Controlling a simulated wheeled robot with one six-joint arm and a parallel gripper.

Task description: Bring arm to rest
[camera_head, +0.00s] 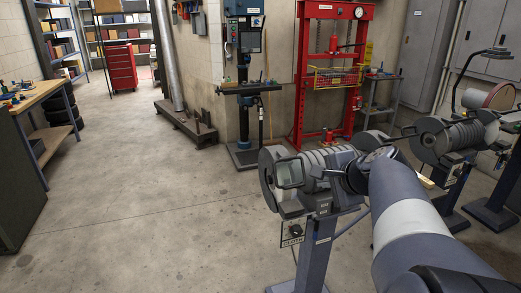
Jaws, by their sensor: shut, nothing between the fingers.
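My arm (408,215) reaches up from the bottom right corner, blue-grey with a pale band. Its far end is a dark joint (368,170), seen in front of or beside a grey bench grinder (325,163) on a pedestal. I cannot tell whether the joint touches the grinder. I cannot make out my gripper or its fingers past that joint. No held object shows.
A second pedestal grinder (455,140) stands right of my arm. A red press (335,75) and a drill press (243,90) stand behind. A workbench (40,105) is at left, a red cabinet (122,68) at the back. The concrete floor (140,200) at left is clear.

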